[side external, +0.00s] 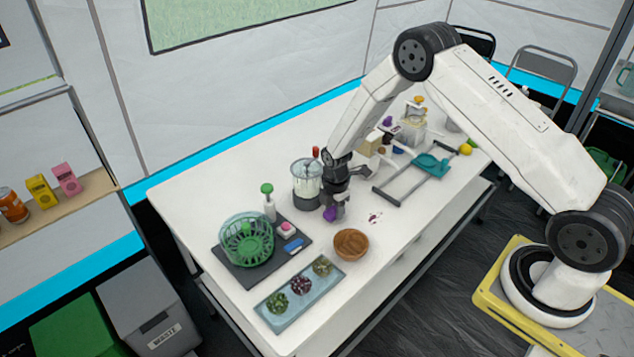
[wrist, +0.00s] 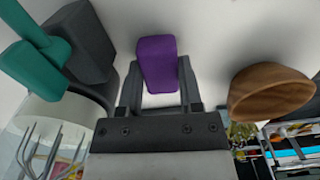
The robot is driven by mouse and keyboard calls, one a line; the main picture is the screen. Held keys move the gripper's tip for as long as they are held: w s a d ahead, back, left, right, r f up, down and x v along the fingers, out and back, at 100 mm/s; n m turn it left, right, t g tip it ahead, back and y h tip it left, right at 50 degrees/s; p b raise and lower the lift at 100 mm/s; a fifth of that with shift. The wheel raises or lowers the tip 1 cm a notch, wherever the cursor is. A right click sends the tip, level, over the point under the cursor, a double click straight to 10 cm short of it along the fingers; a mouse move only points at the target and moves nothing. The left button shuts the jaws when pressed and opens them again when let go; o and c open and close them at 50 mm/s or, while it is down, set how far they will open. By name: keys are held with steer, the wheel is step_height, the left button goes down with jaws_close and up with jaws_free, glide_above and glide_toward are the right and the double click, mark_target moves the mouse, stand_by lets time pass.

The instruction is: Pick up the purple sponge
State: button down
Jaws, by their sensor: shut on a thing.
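The purple sponge (wrist: 157,62) is a small block held between the two fingers of my gripper (wrist: 158,85) in the wrist view. In the side external view the sponge (side external: 331,214) shows below my gripper (side external: 337,205), over the white table. My gripper is shut on it. I cannot tell from these frames whether the sponge touches the table or hangs just above it.
A brown wooden bowl (side external: 351,244) stands close by, right of the sponge. A blender-like jar (side external: 307,182) stands just left of my gripper.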

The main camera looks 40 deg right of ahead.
steer(key=shift+r, duration=0.75)
steer(key=s+a+r, duration=0.1)
steer(key=s+r, duration=1)
steer(key=s, duration=0.3)
steer(key=c, duration=1.1)
jaws_free()
jaws_close()
steer(key=w+d+f, duration=0.5)
steer(key=w, duration=0.1)
